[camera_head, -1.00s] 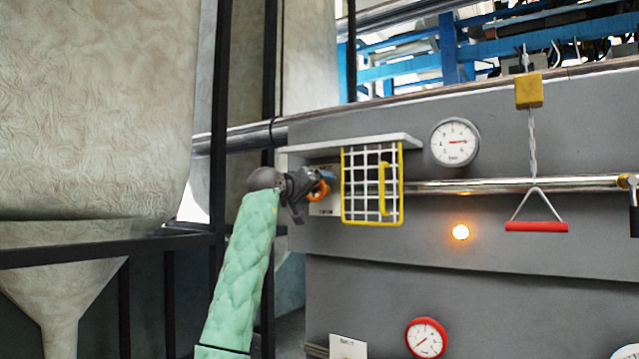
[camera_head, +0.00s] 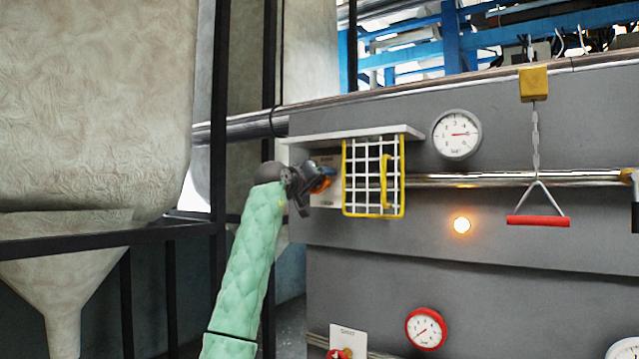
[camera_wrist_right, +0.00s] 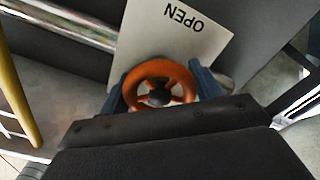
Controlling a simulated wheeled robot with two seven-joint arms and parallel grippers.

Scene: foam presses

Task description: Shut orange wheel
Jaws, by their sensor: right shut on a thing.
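The orange wheel (camera_wrist_right: 159,86) is a small round handwheel with spokes in front of a white plate (camera_wrist_right: 181,36) that reads "OPEN" upside down in the right wrist view. My right gripper (camera_wrist_right: 160,92) has one blue-grey finger on each side of the wheel's rim and is shut on it. In the head view my right gripper (camera_head: 320,178) reaches the panel left of the yellow cage door, and only a bit of the orange wheel (camera_head: 321,184) shows behind the fingers. My left gripper is in neither view.
A yellow-framed white grid door (camera_head: 373,178) stands out just right of my gripper, under a grey shelf (camera_head: 350,138). A red pull handle (camera_head: 537,221) hangs from a chain farther right. A lit orange lamp (camera_head: 462,225) and gauges sit on the grey panel.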

